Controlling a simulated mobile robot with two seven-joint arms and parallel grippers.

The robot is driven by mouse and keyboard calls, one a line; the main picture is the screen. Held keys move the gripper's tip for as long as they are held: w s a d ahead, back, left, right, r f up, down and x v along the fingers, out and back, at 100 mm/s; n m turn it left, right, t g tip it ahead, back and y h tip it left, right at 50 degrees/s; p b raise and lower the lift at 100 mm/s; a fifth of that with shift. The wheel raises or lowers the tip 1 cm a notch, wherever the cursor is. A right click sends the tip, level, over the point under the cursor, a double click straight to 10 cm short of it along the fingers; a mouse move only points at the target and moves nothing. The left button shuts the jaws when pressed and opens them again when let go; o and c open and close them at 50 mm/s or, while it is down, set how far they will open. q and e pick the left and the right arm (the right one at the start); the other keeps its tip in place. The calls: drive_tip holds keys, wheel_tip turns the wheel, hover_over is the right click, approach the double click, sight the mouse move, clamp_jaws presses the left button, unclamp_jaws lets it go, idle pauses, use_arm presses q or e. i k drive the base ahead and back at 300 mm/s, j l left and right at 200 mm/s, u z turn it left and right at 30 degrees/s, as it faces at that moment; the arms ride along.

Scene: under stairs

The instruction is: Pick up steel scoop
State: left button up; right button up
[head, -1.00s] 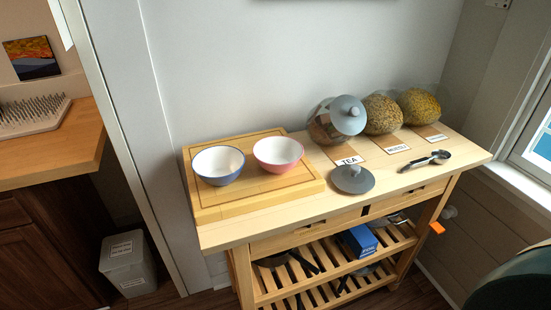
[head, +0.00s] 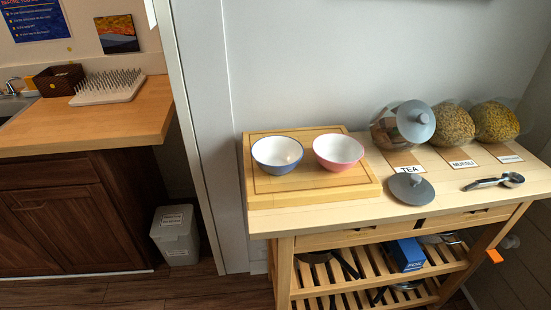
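The steel scoop (head: 495,182) lies on the right part of the light wooden cart top (head: 440,195), in front of the label cards. Its round bowl end points right and its dark handle points left. Nothing covers it. Neither of my grippers is in the head view.
A grey lid (head: 411,187) lies left of the scoop. Glass jars stand behind it: one grey-lidded, tilted jar (head: 404,124) and two muesli-like ones (head: 453,126). Blue (head: 277,155) and pink (head: 339,151) bowls stand on a wooden board (head: 300,190). A bin (head: 176,235) stands left on the floor.

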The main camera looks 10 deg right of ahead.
sight(510, 179)
drive_tip(key=z, duration=1.75)
drive_tip(key=u, duration=0.7)
drive_tip(key=i+l+u, duration=0.1)
drive_tip(key=l+u, duration=0.15)
drive_tip(key=u, duration=0.15)
drive_tip(key=l+u, duration=0.25)
drive_tip(key=u, duration=0.15)
drive_tip(key=l+u, duration=0.4)
drive_tip(key=i+j, duration=0.05)
drive_tip(key=j, duration=0.05)
